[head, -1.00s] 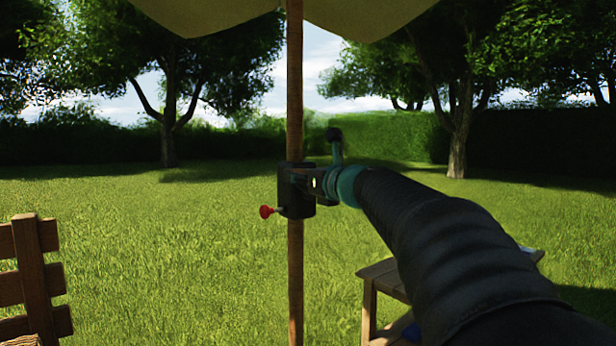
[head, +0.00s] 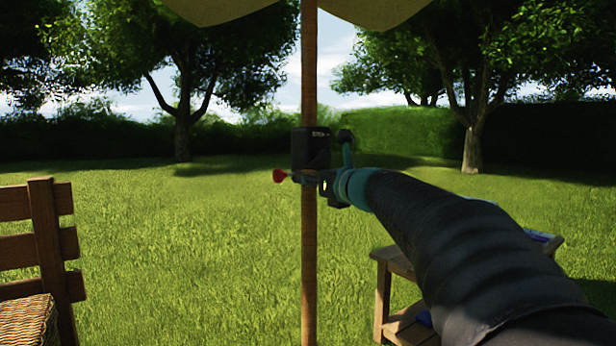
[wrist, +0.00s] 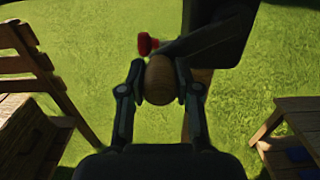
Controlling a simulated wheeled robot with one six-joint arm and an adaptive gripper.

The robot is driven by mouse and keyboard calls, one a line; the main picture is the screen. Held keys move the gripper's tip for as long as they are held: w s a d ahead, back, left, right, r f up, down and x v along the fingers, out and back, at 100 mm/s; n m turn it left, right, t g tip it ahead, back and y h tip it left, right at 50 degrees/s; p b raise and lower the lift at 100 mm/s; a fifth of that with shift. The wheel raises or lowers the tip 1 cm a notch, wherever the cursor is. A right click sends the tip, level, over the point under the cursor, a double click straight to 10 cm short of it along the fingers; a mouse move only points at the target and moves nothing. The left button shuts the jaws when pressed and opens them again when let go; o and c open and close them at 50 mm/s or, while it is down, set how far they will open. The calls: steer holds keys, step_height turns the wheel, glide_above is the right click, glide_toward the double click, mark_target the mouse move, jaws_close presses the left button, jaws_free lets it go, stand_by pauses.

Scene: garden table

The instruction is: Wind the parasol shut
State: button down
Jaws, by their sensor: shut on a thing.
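The parasol's pole (head: 309,250) stands upright, with a beige canopy edge (head: 375,10) hanging at the top of the head view. A black crank housing (head: 311,148) sits on the pole; faint lettering is on its face. In the wrist view the housing (wrist: 225,28) is at the top right, with a dark crank arm (wrist: 195,42) reaching left from it. My gripper (wrist: 158,82) is shut on the round wooden crank knob (wrist: 158,75). In the head view my gripper (head: 326,185) is at the housing's lower edge; the knob cannot be made out there. A red knob (head: 279,175) sticks out left.
A slatted wooden chair (head: 42,230) with a wicker item (head: 28,322) is at the left. A wooden side table (head: 388,265) stands at the right, partly behind my arm. Open lawn (head: 190,250) lies between and beyond them.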

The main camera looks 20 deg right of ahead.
steer(key=w+d+f+b, duration=0.2)
steer(key=d+f, duration=0.3)
steer(key=d, duration=0.1)
steer(key=w+d+r+p, duration=0.2)
steer(key=d+r+p, duration=0.1)
steer(key=d+p, duration=0.3)
steer(key=shift+w+d+r, duration=0.25)
steer(key=shift+w+d, duration=0.15)
steer(key=shift+d, duration=0.25)
